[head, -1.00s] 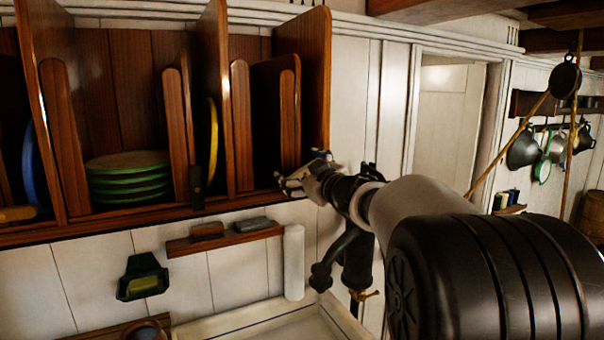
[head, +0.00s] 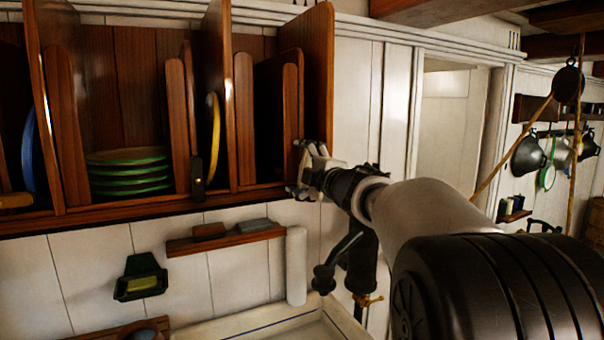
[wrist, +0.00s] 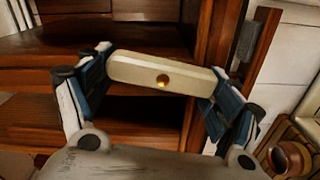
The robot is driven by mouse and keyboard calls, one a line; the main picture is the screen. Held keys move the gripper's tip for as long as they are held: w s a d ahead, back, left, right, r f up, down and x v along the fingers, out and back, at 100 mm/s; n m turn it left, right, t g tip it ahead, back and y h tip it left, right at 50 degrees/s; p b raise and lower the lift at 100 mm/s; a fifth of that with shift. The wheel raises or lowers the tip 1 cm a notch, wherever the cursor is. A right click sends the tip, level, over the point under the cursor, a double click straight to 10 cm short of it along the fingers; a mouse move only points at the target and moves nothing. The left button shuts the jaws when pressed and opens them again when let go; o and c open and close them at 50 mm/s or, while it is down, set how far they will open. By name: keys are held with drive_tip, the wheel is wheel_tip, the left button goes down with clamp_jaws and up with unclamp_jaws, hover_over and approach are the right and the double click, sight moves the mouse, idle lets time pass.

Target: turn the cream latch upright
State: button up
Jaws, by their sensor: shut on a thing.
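The cream latch (wrist: 160,77) is a short rounded bar with a brass screw in its middle. In the wrist view it lies across the picture, its right end slightly lower. My gripper (wrist: 160,80) is shut on it, with one blue-lined finger at each end of the bar. In the head view my gripper (head: 307,168) is at the lower right corner of the wooden plate rack (head: 313,90). There the fingers hide most or all of the latch, so I cannot tell its angle in that view.
A black latch (head: 197,172) stands upright on the rack's front, and a tan one (head: 15,201) lies level at far left. Green plates (head: 128,172) and a yellow plate (head: 213,135) stay inside. Below are a small shelf (head: 222,238) and a white roll (head: 296,265).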

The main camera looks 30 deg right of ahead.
drive_tip(key=shift+f+n+b, duration=0.1)
drive_tip(key=shift+n+b, duration=0.35)
drive_tip(key=shift+n, duration=0.75)
drive_tip(key=o, duration=1)
drive_tip(key=shift+s, duration=0.1)
drive_tip(key=s, duration=1.2)
drive_tip(key=shift+w, duration=0.1)
